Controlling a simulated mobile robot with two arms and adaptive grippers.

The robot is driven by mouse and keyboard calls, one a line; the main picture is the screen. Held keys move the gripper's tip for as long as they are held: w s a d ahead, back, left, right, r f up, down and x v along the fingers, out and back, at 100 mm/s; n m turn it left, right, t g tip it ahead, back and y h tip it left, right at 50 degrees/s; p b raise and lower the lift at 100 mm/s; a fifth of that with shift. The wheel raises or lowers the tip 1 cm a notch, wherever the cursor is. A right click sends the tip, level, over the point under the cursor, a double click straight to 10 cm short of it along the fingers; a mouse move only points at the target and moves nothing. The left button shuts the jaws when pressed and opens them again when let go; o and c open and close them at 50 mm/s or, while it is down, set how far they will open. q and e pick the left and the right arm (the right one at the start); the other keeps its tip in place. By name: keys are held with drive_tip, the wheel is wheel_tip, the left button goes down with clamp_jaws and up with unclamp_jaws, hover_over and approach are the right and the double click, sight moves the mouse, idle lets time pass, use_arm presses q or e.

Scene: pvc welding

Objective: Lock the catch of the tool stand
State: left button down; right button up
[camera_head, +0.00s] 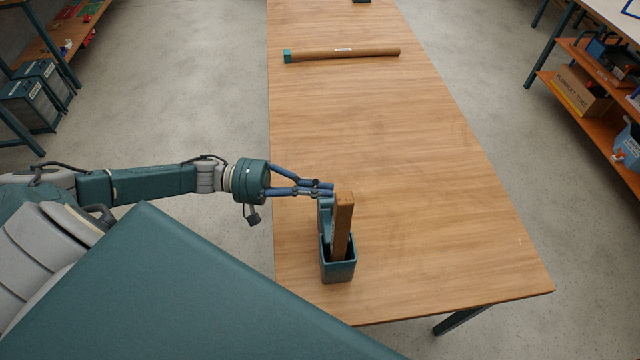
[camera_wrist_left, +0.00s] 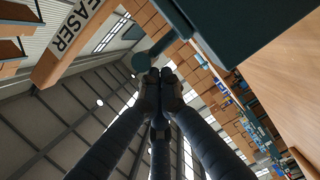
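The tool stand (camera_head: 338,271) is a dark teal open-topped box near the front of the wooden table, with a taller part at its left. A brown wooden tool (camera_head: 343,225) stands upright in it; its lettered side (camera_wrist_left: 75,38) shows in the left wrist view. A dark lever with a round knob (camera_wrist_left: 140,62), apparently the catch, juts from the stand's teal body (camera_wrist_left: 245,25). My left gripper (camera_head: 332,188) is beside the top of the stand, its fingertips together (camera_wrist_left: 160,77) just by the knob. I cannot tell whether they touch it. My right gripper is out of view.
A brown rod with a teal end (camera_head: 345,54) lies across the far part of the table (camera_head: 430,190). The tabletop between it and the stand is clear. Shelves with boxes (camera_head: 580,90) stand at the right, and teal bins (camera_head: 30,100) at the left.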

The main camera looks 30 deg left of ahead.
use_arm(q)
drive_tip(key=shift+s+f, duration=0.25)
drive_tip(key=v, duration=1.2)
drive_tip(key=shift+w+r, duration=0.15)
drive_tip(key=shift+r, duration=0.05)
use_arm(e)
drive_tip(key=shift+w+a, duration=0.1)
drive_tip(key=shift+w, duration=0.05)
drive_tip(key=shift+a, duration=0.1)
